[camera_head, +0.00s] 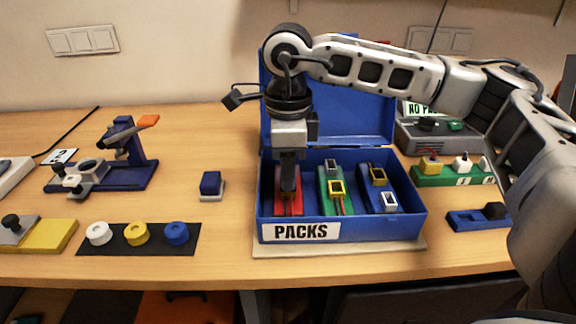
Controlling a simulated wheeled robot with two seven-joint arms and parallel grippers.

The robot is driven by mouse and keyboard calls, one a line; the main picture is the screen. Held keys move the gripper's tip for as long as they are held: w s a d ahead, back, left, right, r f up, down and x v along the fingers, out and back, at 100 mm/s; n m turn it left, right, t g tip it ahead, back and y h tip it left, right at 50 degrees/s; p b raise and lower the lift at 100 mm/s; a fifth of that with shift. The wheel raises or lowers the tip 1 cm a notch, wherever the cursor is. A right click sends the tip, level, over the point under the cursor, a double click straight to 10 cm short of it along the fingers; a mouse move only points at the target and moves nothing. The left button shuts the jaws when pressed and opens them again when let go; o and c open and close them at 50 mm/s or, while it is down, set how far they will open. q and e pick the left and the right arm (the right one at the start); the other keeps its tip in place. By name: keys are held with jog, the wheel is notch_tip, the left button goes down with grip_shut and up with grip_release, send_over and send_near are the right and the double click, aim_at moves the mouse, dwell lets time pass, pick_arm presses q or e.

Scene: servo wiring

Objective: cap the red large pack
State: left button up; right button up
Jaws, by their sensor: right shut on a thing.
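The blue case (400,231) stands open on the table with a white label reading "PACKS" on its front. In its left part lies a red pack (296,206), partly covered by my right gripper. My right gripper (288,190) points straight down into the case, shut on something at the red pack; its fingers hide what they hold. My left gripper is not in view.
A small block with a blue top (211,184) stands left of the case. A black strip (118,250) holds white, yellow and blue round caps. A blue clamp fixture (125,165) stands at the left. A green connector strip (450,175) is at the right. My right arm spans above the case.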

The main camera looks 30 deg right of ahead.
jog(key=o, duration=1)
jog(key=shift+r, duration=0.5)
pick_arm(q)
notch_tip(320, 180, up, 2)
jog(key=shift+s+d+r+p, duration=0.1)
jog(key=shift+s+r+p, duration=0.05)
jog(key=shift+p, duration=0.9)
pick_arm(e)
notch_tip(320, 180, up, 15)
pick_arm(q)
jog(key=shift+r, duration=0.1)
